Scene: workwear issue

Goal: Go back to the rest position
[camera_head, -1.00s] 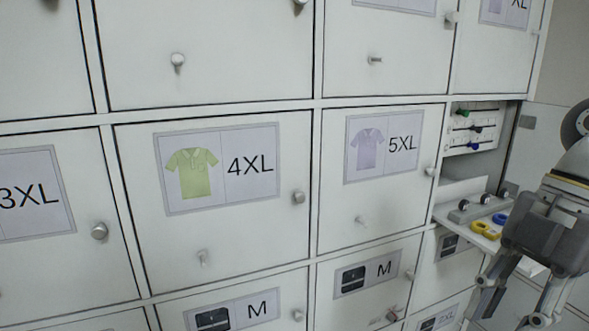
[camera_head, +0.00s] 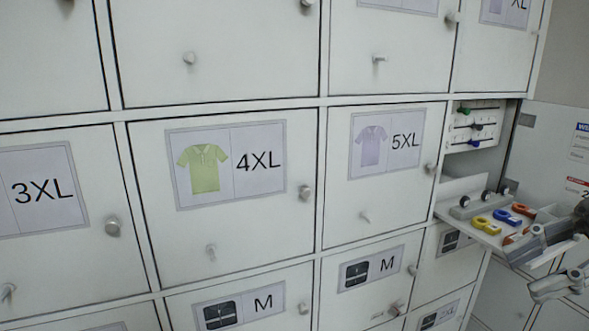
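My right gripper (camera_head: 527,274) is at the right edge of the head view, partly cut off by the frame. Its two grey fingers point left and are spread apart with nothing between them. It is in front of and below the right end of a small pull-out shelf (camera_head: 452,214). I cannot tell whether it touches the shelf. My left gripper is not in view. The white locker wall fills most of the view, with the 4XL door (camera_head: 225,235) and the 5XL door (camera_head: 385,195) shut.
The shelf carries a yellow piece (camera_head: 488,226), a blue piece (camera_head: 507,217) and red-orange pieces (camera_head: 523,209). Knobs such as the 4XL knob (camera_head: 305,192) stick out from the doors. A wall notice (camera_head: 579,143) shows at the right. The space before the doors looks clear.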

